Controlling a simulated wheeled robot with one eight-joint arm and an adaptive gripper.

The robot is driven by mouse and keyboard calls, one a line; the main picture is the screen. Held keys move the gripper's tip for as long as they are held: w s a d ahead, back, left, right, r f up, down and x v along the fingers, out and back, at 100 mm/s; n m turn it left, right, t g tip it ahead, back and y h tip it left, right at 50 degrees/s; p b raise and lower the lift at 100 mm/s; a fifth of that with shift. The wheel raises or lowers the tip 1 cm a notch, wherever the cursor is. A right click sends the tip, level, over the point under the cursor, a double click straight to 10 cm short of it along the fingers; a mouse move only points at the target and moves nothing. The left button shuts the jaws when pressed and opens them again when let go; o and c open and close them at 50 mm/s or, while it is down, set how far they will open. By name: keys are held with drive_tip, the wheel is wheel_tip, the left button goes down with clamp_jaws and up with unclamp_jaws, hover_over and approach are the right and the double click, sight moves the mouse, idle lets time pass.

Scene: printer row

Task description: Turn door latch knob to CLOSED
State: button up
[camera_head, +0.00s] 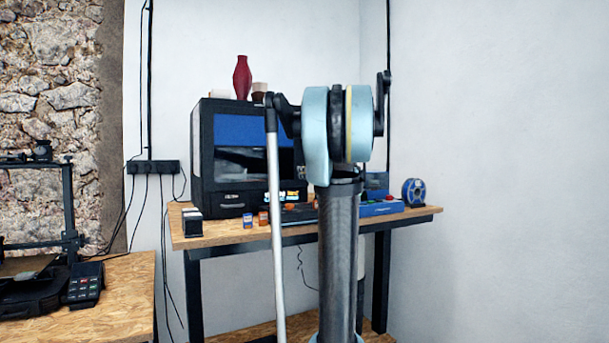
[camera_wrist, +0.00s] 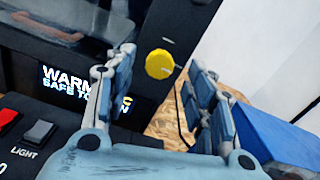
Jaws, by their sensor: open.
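The door latch knob (camera_wrist: 159,64) is a round yellow knob on the black frame of the enclosed printer (camera_wrist: 161,22) in the wrist view. A small pale mark shows on its face near the top; which setting it points to I cannot tell. My gripper (camera_wrist: 160,57) is open, with one finger to the left of the knob and one to the right. It holds nothing, and contact with the knob is not visible. In the head view the printer (camera_head: 202,150) stands on the back bench; my arm hides the knob and gripper.
A lit display (camera_wrist: 85,85) reading "WARM" and "SAFE TO" is left of the gripper. A switch panel (camera_wrist: 20,132) with a red and a grey switch is at lower left. A blue box (camera_wrist: 265,135) lies close on the right. A filament spool (camera_head: 413,192) stands at the bench's right end.

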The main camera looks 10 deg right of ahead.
drive_tip(key=shift+x, duration=1.65)
drive_tip(key=c, duration=1.1)
